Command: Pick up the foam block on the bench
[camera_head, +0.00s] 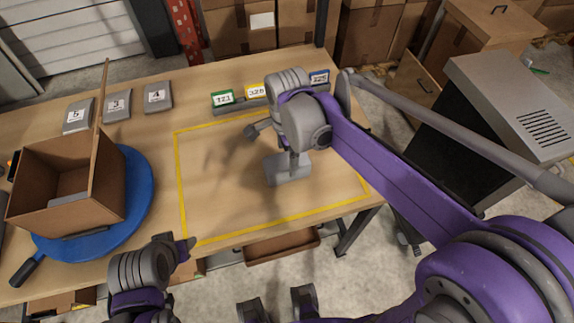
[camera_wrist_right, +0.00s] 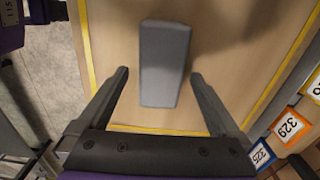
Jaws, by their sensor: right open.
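The foam block (camera_head: 288,167) is a plain grey block lying on the bench, inside a yellow taped outline. In the right wrist view the block (camera_wrist_right: 165,60) lies lengthwise ahead of the fingers, its near end between the two fingertips in the picture. My right gripper (camera_head: 272,136) is above the block, with its fingers apart and nothing between them; its fingers also show in the wrist view (camera_wrist_right: 160,76). The arm hides part of the gripper in the head view. My left gripper (camera_head: 186,249) is at the bench's front edge; its opening is unclear.
An open cardboard box (camera_head: 70,195) stands on a blue round tray (camera_head: 138,200) at left. Grey numbered plates (camera_head: 117,106) lie behind it. Small coloured number labels (camera_head: 223,98) line the back edge. The taped area (camera_head: 215,190) is otherwise clear.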

